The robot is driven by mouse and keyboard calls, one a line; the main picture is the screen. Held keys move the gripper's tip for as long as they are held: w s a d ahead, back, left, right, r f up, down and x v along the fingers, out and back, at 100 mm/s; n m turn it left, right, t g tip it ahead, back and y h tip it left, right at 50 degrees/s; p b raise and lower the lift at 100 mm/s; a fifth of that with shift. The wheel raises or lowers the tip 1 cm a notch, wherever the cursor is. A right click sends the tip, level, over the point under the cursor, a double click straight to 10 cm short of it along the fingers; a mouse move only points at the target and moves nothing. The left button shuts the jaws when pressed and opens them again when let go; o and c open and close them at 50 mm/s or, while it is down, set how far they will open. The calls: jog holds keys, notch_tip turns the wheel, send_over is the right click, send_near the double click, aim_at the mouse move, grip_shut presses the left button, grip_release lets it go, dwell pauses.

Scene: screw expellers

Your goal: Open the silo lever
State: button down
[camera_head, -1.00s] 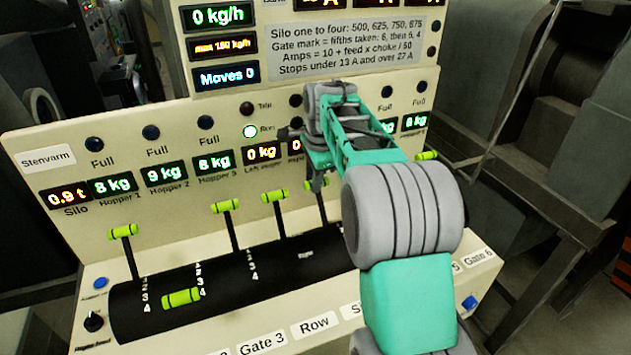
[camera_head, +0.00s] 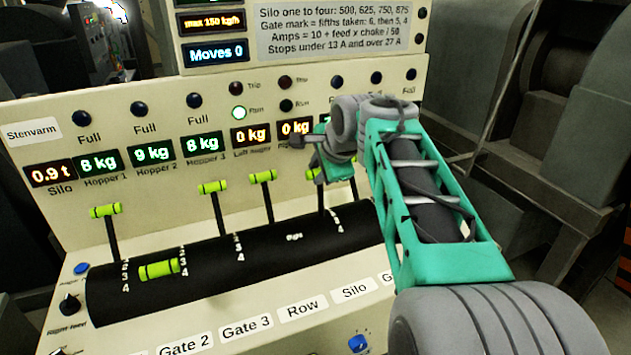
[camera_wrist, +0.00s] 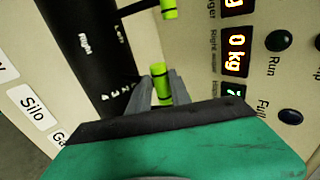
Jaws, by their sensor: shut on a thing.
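The silo lever has a lime-green handle (camera_wrist: 161,88) on a dark stem, which rises from the black drum in line with the "Silo" label. In the head view part of its handle (camera_head: 314,174) shows beside my gripper (camera_head: 320,165); the stem is upright, above the numbered scale on the drum. In the wrist view my gripper (camera_wrist: 158,84) has its two grey fingers on either side of the green handle, shut on it. The lower part of the handle is hidden by my gripper body.
To the left stand other green-handled levers: the row lever (camera_head: 262,177), another (camera_head: 213,187), and the far-left one (camera_head: 106,210). One lever (camera_head: 160,268) is tipped toward the front. The silo display (camera_head: 51,173) reads 0.9 t and the moves display (camera_head: 214,52) reads 0.

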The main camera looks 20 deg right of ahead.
jog(key=shift+s+a+f, duration=0.1)
jog(key=shift+s+f, duration=0.2)
jog(key=shift+s, duration=0.3)
jog(key=shift+s+f, duration=0.25)
jog(key=shift+s, duration=0.35)
jog(key=shift+f, duration=0.1)
jog(key=c, duration=1.5)
grip_release()
jog(key=shift+c, duration=0.2)
jog(key=o, duration=0.3)
jog(key=shift+w, duration=0.1)
jog(key=shift+r, duration=0.3)
jog(key=shift+r, duration=0.1)
